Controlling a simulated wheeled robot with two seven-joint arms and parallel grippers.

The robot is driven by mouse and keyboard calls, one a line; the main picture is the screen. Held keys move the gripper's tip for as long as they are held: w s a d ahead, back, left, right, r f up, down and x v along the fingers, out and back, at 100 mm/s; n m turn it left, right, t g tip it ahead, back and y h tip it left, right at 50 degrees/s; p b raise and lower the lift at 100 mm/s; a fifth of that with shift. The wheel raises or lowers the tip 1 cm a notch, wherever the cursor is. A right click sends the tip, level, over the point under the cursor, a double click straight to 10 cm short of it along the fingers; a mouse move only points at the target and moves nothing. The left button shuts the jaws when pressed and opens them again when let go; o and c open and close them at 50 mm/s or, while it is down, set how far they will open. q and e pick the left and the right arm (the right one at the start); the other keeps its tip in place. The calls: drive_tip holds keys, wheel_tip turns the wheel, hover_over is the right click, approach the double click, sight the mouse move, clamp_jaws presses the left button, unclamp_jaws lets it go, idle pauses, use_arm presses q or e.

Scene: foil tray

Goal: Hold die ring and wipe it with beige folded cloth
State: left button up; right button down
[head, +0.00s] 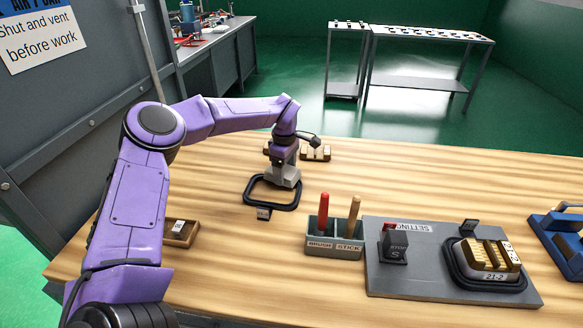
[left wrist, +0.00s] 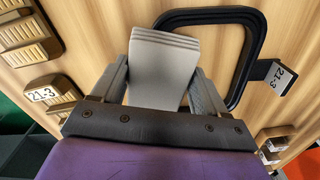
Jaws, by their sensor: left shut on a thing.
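My left gripper (head: 284,160) is shut on a folded cloth (left wrist: 165,68), pale grey-beige with stacked folds along its far edge. The cloth also shows below the gripper in the head view (head: 286,178). A black rounded ring (head: 254,201), which I take for the die ring, lies on the wooden table with a small tag marked 21-3 (left wrist: 281,77). The cloth is over the ring's far part and hides some of it; I cannot tell whether they touch. The ring also shows in the left wrist view (left wrist: 246,60). My right gripper is not in view.
Brass blocks (head: 316,153) stand behind the ring. A brush and stick holder (head: 335,250) is at its front right. A grey plate (head: 420,286) bears a stop block and another ringed brass die. A wooden tray (head: 182,232) is at left; a blue fixture (head: 556,235) is at right.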

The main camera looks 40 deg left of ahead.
sight(268, 169)
use_arm(q)
drive_tip(key=shift+s+a+f+p, duration=0.15)
drive_tip(key=shift+s+a, duration=0.15)
drive_tip(key=shift+a, duration=0.15)
drive_tip(key=shift+s+a+r+p, duration=0.15)
drive_tip(key=shift+s+a, duration=0.1)
drive_tip(key=shift+a, duration=0.2)
drive_tip(key=shift+s+a+p, duration=0.2)
drive_tip(key=shift+a+p, duration=0.25)
drive_tip(key=shift+s+a+p, duration=0.35)
drive_tip(key=shift+a+p, duration=0.1)
drive_tip(key=shift+a, duration=0.35)
drive_tip(key=shift+s+a+f, duration=0.1)
drive_tip(key=shift+a+f, duration=0.05)
drive_tip(key=shift+a, duration=0.05)
wheel_tip(268, 169, up, 6)
drive_tip(key=p, duration=0.5)
drive_tip(key=shift+d, duration=0.1)
wheel_tip(268, 169, up, 4)
drive_tip(key=p, duration=0.2)
drive_tip(key=shift+f+p, duration=0.25)
drive_tip(key=shift+p, duration=0.1)
drive_tip(key=shift+f, duration=0.1)
drive_tip(key=shift+w+f, duration=0.1)
drive_tip(key=shift+w, duration=0.1)
